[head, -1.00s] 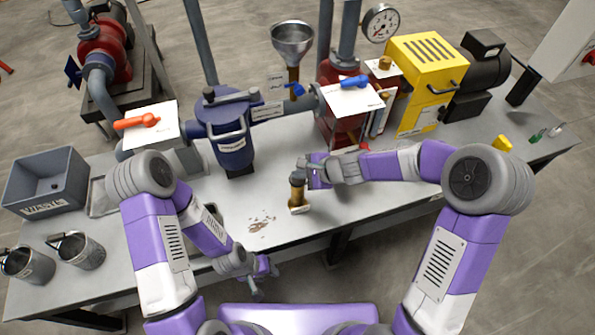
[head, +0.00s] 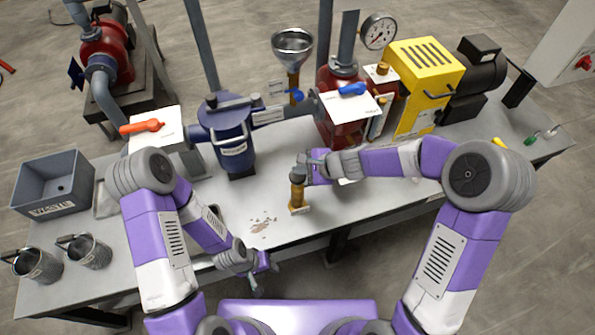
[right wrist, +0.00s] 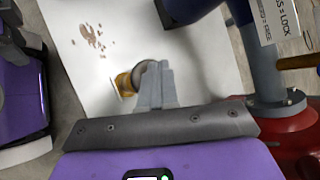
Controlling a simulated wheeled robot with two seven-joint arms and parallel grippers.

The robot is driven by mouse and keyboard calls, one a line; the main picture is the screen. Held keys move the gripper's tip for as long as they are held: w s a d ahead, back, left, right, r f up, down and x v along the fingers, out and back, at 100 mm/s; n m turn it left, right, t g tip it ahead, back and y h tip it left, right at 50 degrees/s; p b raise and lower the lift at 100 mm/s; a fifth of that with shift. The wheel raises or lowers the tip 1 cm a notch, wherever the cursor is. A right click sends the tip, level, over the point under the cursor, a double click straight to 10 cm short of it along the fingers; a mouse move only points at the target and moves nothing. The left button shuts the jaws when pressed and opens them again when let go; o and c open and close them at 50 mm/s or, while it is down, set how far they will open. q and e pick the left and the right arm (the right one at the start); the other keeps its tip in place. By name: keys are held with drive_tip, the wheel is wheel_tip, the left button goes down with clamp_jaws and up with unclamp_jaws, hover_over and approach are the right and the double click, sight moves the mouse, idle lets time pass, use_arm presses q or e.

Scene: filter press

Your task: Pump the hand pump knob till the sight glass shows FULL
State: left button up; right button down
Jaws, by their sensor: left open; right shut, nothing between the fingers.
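The hand pump (head: 298,195) is a small brass cylinder with a dark grey knob (head: 297,173) on top, standing upright near the bench's front edge. My right gripper (head: 306,168) is shut with nothing between its fingers, at the knob. In the right wrist view the shut fingers (right wrist: 156,85) overlap the knob (right wrist: 141,74), with the brass body beside it; I cannot tell if they touch. My left gripper (head: 257,283) is open and empty, low in front of the bench. I cannot make out the sight glass or its level.
A blue filter housing (head: 232,150) and a red vessel (head: 340,120) stand behind the pump. A funnel (head: 292,50), a gauge (head: 379,32) and a yellow box (head: 425,75) are farther back. Brown crumbs (head: 262,226) lie left of the pump. A waste bin (head: 62,178) stands far left.

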drive_tip(key=shift+r, duration=0.3)
wheel_tip(320, 180, up, 5)
drive_tip(key=p, duration=0.4)
drive_tip(key=shift+p, duration=0.4)
idle(1.6)
